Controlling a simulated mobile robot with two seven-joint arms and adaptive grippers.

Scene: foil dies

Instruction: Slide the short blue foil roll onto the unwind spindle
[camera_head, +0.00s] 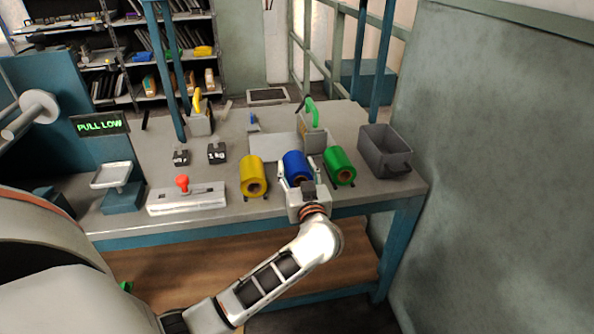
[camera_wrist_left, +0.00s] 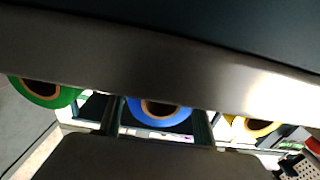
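The blue foil roll (camera_head: 295,164) lies on the bench between a yellow roll (camera_head: 253,177) and a green roll (camera_head: 338,164). My left gripper (camera_head: 298,181) is at its near end, with one finger on each side. In the left wrist view the blue roll (camera_wrist_left: 158,110) shows end-on with its dark core, between the spread fingers (camera_wrist_left: 157,122); I cannot tell whether they touch it. A pale round flange with a rod (camera_head: 38,106) at the far left looks like the unwind spindle. My right gripper is not in view.
A grey bin (camera_head: 385,150) stands right of the green roll. A white plate with a red knob (camera_head: 183,184), dark weights (camera_head: 216,153) and a small scale-like stand (camera_head: 111,176) are to the left. A sign (camera_head: 101,124) reads PULL LOW. Blue posts rise from the bench.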

